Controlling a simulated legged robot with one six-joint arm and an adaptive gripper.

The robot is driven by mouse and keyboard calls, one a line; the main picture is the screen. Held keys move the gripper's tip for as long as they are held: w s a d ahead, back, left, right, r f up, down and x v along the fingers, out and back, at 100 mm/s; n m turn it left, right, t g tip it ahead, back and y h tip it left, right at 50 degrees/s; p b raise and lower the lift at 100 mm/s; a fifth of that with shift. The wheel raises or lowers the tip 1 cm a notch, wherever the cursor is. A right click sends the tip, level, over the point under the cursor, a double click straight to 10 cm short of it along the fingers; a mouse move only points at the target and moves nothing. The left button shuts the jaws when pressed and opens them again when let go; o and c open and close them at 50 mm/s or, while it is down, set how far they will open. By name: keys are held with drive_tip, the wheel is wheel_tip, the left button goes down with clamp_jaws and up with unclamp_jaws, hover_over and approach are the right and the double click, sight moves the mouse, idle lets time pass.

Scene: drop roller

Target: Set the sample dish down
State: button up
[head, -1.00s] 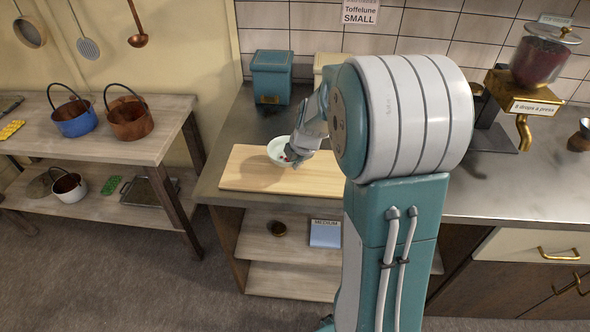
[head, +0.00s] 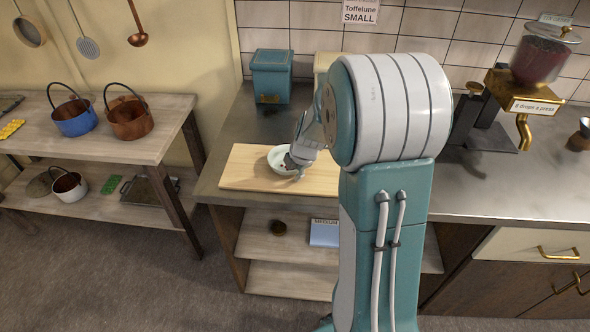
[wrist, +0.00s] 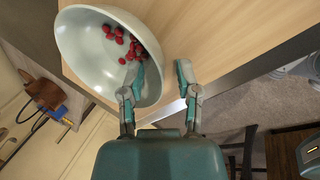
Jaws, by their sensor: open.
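The sample dish (head: 277,157) is a pale, shallow bowl that appears to rest upright on the wooden board (head: 240,178). In the wrist view the dish (wrist: 88,48) holds several small red berries (wrist: 128,42). My gripper (head: 291,164) is at the dish's right side in the head view. In the wrist view my gripper (wrist: 157,72) is open, with one finger over the inside of the dish and the other outside its rim. Whether either finger touches the dish cannot be told.
A teal canister (head: 271,77) stands behind the board on the grey counter. A brass dispenser (head: 515,95) with a red-filled hopper stands at the right. A side shelf at left holds a blue pot (head: 75,117) and a copper pot (head: 129,119). The board's left part is clear.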

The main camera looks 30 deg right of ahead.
drive_tip(key=v, duration=1.2)
drive_tip(key=s+a+r+m, duration=0.3)
drive_tip(key=s+a+m, duration=0.4)
drive_tip(key=s+m, duration=0.2)
drive_tip(key=s+a+r+m+t, duration=0.1)
drive_tip(key=s+a+r+m, duration=0.2)
drive_tip(key=s+a+m, duration=0.4)
drive_tip(key=s+m, duration=0.2)
drive_tip(key=s, duration=0.2)
drive_tip(key=shift+a+r+m, duration=0.3)
drive_tip(key=shift+a, duration=0.05)
drive_tip(key=shift+w+d, duration=0.1)
